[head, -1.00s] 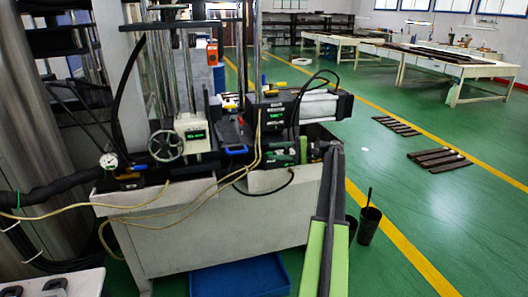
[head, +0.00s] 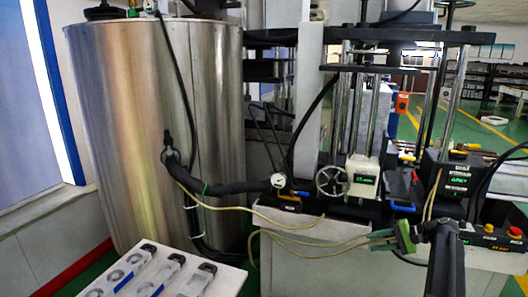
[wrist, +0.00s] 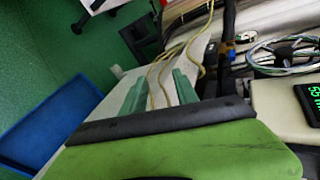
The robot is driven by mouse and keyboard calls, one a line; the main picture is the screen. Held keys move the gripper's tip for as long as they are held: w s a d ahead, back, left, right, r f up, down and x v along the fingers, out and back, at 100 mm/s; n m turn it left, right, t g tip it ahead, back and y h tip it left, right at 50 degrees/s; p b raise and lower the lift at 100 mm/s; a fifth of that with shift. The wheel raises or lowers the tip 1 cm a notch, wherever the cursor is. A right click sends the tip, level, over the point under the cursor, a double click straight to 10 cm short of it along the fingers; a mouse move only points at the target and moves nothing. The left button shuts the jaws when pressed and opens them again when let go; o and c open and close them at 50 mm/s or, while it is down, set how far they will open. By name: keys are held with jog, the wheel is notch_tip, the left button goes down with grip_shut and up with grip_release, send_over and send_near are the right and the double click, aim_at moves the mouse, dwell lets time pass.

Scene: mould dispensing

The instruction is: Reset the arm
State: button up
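My gripper (head: 388,238) shows at the lower right of the head view, in front of the pale machine bench (head: 315,265). My dark arm link rises from the bottom edge beside it. In the wrist view my gripper (wrist: 160,82) has two green fingers standing apart, with no object clearly gripped. A yellow hose (wrist: 153,88) passes through the gap between them in that picture. I cannot tell whether the hose touches a finger.
A large steel tank (head: 150,120) stands at the left. A white slab with metal parts (head: 170,275) is at the lower left. The machine has a handwheel (head: 332,181) and a control box with a red button (head: 500,240). A blue tray (wrist: 55,120) lies on the green floor.

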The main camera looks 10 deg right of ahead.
jog(key=s+a+f+n+g+h, duration=0.1)
jog(key=a+f+g, duration=0.15)
jog(key=a, duration=0.55)
jog(key=s+a+f+n+g+h, duration=0.1)
jog(key=s+a+f+n, duration=0.15)
jog(key=a, duration=0.55)
jog(key=s+a+f+n+g+h, duration=0.2)
jog(key=s+a+f+n+h, duration=0.15)
jog(key=s+a, duration=0.45)
jog(key=s+a+f+n+g+h, duration=0.1)
jog(key=s+a+f+n+h, duration=0.15)
jog(key=s+a+h, duration=0.55)
jog(key=w+a+r+y+p, duration=0.1)
jog(key=w+r+y+p, duration=0.2)
jog(key=r+p, duration=0.9)
jog(key=shift+w+a+p, duration=0.2)
jog(key=shift+p, duration=0.2)
jog(key=shift+f+m+y, duration=0.1)
jog(key=shift+m+y, duration=0.15)
